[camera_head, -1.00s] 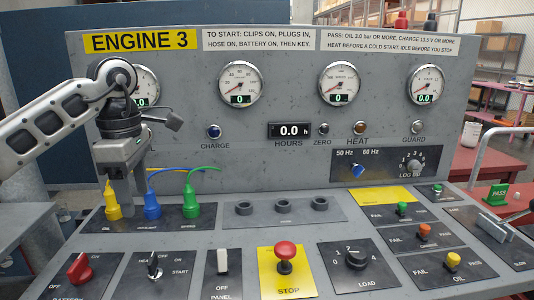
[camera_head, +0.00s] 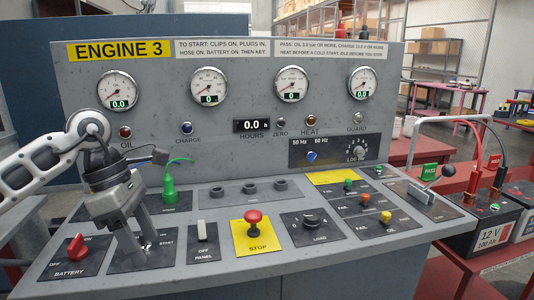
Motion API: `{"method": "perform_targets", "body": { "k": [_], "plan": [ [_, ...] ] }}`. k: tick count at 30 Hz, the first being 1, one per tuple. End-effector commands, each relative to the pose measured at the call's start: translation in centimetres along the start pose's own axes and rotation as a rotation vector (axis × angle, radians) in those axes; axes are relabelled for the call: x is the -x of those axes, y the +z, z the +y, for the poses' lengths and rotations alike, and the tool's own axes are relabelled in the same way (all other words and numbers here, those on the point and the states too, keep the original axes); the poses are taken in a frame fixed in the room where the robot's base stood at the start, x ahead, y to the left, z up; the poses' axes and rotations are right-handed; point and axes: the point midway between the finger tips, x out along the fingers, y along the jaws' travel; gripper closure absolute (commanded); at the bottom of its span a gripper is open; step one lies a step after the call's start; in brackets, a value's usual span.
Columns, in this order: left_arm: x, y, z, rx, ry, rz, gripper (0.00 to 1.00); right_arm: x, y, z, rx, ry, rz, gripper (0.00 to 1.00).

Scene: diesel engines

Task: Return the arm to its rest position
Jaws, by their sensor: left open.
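My left arm comes in from the left over the engine panel. My left gripper (camera_head: 138,243) is open, pointing down over the HEAT/START key switch plate (camera_head: 168,256). The fingers hide most of the key, and I cannot tell whether they touch it. My right gripper is not in view. The green plug (camera_head: 169,188) with its lead stands behind the gripper. The yellow and blue plugs are hidden by the gripper and wrist.
The red BATTERY switch (camera_head: 77,247) is just left of the fingers, the white PANEL switch (camera_head: 201,231) to the right. The red STOP knob (camera_head: 253,218) stands further right. The gauge wall (camera_head: 240,145) rises behind. Clipped batteries (camera_head: 490,222) stand at far right.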

Motion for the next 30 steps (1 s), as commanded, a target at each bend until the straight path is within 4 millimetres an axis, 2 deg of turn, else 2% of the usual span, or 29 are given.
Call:
{"method": "perform_targets", "body": {
  "k": [1,5,8,9,12,16,19,22,25,27,28,30],
  "plan": [
    [-1.4,1.2,-0.5,-0.005,-0.031,-0.051,0.42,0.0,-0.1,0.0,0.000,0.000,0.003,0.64],
    [-4.9,4.9,-2.3,0.003,-0.124,-0.228,0.42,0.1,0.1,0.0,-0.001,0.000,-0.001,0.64],
    [-7.8,9.0,-4.8,0.052,-0.245,-0.436,0.42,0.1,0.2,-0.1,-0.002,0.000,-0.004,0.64],
    [-8.7,10.9,-6.1,0.091,-0.309,-0.541,0.42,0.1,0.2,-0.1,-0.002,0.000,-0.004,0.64],
    [-9.8,15.2,-8.9,0.257,-0.499,-0.831,0.42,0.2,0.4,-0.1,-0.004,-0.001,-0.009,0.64],
    [-9.2,18.3,-10.2,0.587,-0.756,-1.176,0.42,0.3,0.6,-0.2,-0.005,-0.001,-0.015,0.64],
    [-9.0,18.2,-9.1,0.918,-0.948,-1.400,0.42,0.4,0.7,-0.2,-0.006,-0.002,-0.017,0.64],
    [-10.4,15.9,-7.2,1.312,-1.124,-1.576,0.42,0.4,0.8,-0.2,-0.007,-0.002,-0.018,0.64],
    [-13.8,11.8,-5.6,1.760,-1.273,-1.697,0.42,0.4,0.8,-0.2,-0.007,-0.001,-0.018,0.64],
    [-17.4,8.1,-5.4,2.105,-1.351,-1.740,0.42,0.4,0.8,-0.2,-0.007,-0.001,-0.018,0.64],
    [-19.0,6.4,-5.7,-2.218,1.356,1.720,0.42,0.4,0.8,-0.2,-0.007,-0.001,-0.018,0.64],
    [-22.7,3.0,-6.9,-2.167,1.194,1.467,0.42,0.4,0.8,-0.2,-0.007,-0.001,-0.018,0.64]
  ]
}}
